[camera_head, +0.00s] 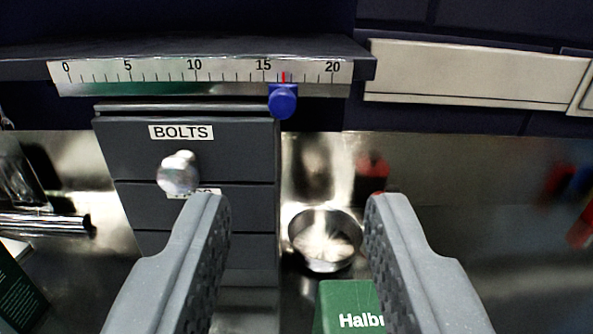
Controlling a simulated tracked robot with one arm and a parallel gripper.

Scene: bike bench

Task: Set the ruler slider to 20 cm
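The ruler (150,72) is a white strip marked 0 to 20 along the front of a dark shelf. Its blue slider knob (283,101) hangs below the strip. The slider's red pointer (283,77) stands between 15 and 20, at about 16.5. My gripper (297,205) is open and empty, one finger on each side of the lower middle. In the picture the knob lies above and between the fingertips, apart from both.
Below the ruler stands a dark drawer unit (255,150) labelled BOLTS, with a silver drawer knob (179,173). A round metal bowl (325,240) and a green box (345,300) show between the fingers. Blurred red items lie at right.

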